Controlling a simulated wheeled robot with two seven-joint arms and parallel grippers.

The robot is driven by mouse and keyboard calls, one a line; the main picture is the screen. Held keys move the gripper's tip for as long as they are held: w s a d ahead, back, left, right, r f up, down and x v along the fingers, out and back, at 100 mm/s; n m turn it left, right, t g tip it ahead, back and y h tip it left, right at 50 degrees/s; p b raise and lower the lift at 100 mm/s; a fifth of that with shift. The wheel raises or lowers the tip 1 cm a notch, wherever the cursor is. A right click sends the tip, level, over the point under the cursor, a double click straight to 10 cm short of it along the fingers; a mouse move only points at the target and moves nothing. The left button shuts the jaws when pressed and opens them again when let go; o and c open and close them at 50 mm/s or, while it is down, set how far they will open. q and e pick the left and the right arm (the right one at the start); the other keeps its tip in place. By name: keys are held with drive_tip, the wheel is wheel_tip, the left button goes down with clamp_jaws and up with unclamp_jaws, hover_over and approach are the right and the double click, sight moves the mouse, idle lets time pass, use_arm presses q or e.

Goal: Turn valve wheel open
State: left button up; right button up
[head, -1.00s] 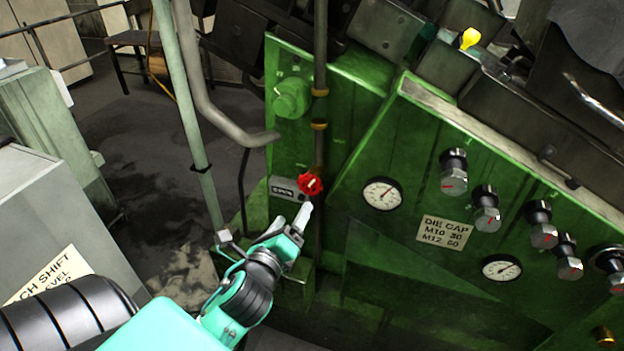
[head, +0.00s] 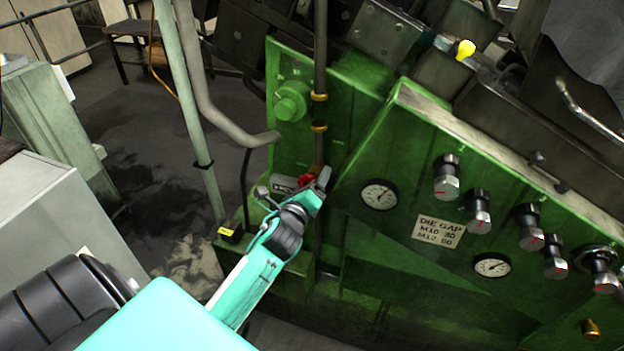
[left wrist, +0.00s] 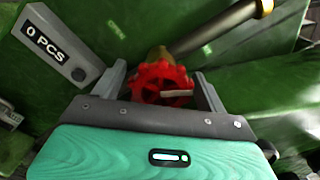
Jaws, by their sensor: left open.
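The red valve wheel (left wrist: 160,84) sits on a brass fitting of a pipe on the green machine. In the left wrist view it lies between the two fingers of my left gripper (left wrist: 165,88), with a finger on each side. The fingers look apart from the rim, though contact cannot be told for certain. In the head view only a small part of the wheel (head: 306,178) shows, since my left gripper (head: 294,184) covers the rest. My left gripper is open. My right gripper does not show.
A counter box (left wrist: 56,48) reading "0 PCS" is close left of the wheel. The dark vertical pipe (head: 320,65) runs above it.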

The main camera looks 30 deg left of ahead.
use_arm(q)
drive_tip(key=c, duration=0.9)
drive_tip(key=shift+c, duration=0.2)
